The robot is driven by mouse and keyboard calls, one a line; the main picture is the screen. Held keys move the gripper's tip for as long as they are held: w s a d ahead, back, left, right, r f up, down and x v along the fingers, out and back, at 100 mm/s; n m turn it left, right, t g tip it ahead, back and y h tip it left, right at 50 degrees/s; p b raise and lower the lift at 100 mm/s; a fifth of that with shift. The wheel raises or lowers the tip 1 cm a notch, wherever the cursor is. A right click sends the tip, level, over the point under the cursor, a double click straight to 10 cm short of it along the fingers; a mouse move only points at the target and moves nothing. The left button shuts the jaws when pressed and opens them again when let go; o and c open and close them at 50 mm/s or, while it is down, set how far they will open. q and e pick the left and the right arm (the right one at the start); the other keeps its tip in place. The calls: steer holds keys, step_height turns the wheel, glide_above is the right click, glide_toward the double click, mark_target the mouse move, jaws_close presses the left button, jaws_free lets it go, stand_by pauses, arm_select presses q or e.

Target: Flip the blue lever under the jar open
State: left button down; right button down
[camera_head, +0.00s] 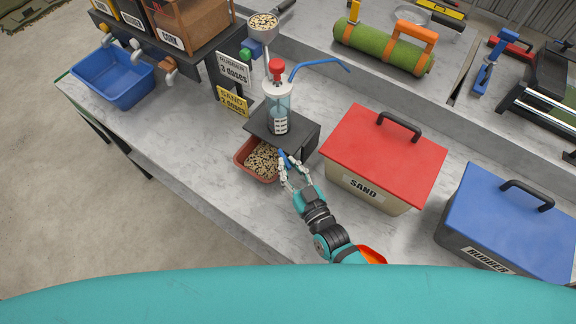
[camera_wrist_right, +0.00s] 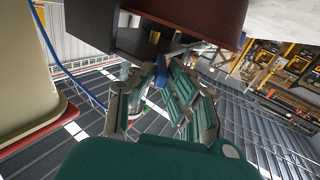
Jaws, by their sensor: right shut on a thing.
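The clear jar (camera_head: 279,110) with a red knob on top stands upright on a dark stand (camera_head: 304,137). The blue lever (camera_head: 284,156) shows small at the stand's front, under the jar; it also shows in the right wrist view (camera_wrist_right: 162,72). My right gripper (camera_head: 289,163) reaches up to the stand's front. Its fingers are shut on the blue lever and partly hide it. In the right wrist view my right gripper (camera_wrist_right: 160,82) has its fingertips on either side of the blue piece. My left gripper is not in view.
A red tray (camera_head: 241,165) of speckled grains sits on the table left of my gripper, partly under the stand. A red-lidded SAND box (camera_head: 382,150) stands close on the right, and a blue-lidded RUBBER box (camera_head: 510,225) farther right. A blue bin (camera_head: 112,80) stands left.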

steer(key=c, duration=1.4)
jaws_free()
steer(key=shift+o, duration=0.2)
steer(key=v, duration=0.7)
steer(key=shift+s+d, duration=0.2)
steer(key=shift+s, duration=0.05)
